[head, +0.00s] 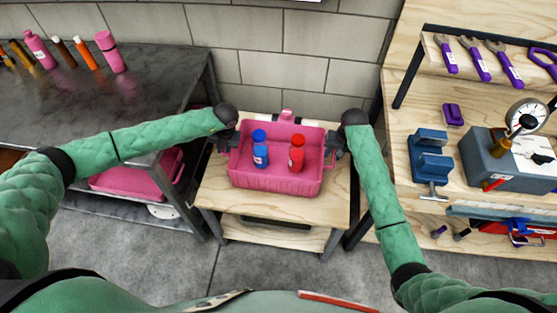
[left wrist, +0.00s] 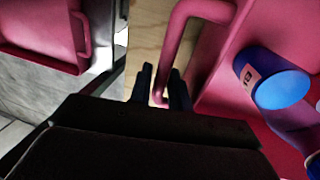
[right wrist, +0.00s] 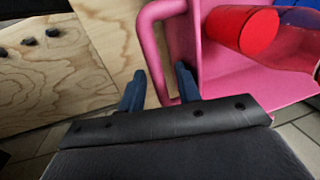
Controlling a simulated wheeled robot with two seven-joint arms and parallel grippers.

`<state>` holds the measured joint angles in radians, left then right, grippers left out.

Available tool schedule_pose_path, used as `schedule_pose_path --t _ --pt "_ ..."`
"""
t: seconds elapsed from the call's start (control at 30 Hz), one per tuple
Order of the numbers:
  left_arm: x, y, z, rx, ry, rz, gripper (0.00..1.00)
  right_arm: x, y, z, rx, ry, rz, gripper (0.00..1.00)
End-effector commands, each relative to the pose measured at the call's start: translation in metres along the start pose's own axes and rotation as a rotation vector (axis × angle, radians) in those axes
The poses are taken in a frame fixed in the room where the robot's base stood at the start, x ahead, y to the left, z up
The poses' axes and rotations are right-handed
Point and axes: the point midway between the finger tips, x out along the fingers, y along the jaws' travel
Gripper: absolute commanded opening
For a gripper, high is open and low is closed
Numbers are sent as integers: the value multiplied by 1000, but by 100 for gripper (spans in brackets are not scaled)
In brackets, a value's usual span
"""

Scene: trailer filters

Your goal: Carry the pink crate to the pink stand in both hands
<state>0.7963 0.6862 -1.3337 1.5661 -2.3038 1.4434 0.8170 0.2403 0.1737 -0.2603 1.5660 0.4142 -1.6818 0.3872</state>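The pink crate (head: 275,184) sits upright on a small wooden table, with a blue bottle (head: 260,149) and a red bottle (head: 296,153) standing inside. My left gripper (head: 229,138) is at the crate's left handle; in the left wrist view its fingers (left wrist: 161,85) lie on either side of the handle bar (left wrist: 178,40), with a narrow gap. My right gripper (head: 341,142) is at the right handle; in the right wrist view its open fingers (right wrist: 160,88) straddle the handle bar (right wrist: 146,35), with wood showing between. I cannot identify a pink stand.
The small table (head: 235,200) stands between a dark metal bench (head: 130,110) at left and a wooden workbench (head: 405,110) with a blue vise (head: 430,155) at right. Another pink crate (head: 130,182) is under the left bench. Grey floor (head: 270,262) is clear in front.

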Motion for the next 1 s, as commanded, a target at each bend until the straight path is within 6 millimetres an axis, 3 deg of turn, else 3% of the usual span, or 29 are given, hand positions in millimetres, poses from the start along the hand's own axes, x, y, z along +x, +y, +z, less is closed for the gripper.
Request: schedule_pose_path --t 0.2,0.3,0.4,1.0 --pt "0 0 0 0 0 0 19 0 0 0 0 0 0 34" --pt "0 0 0 0 0 0 1 0 0 0 0 0 0 16" --pt "0 0 0 0 0 0 0 0 0 0 0 0 0 0" --pt "-6 1 1 -1 -1 0 0 -7 -1 -1 -1 1 0 0"
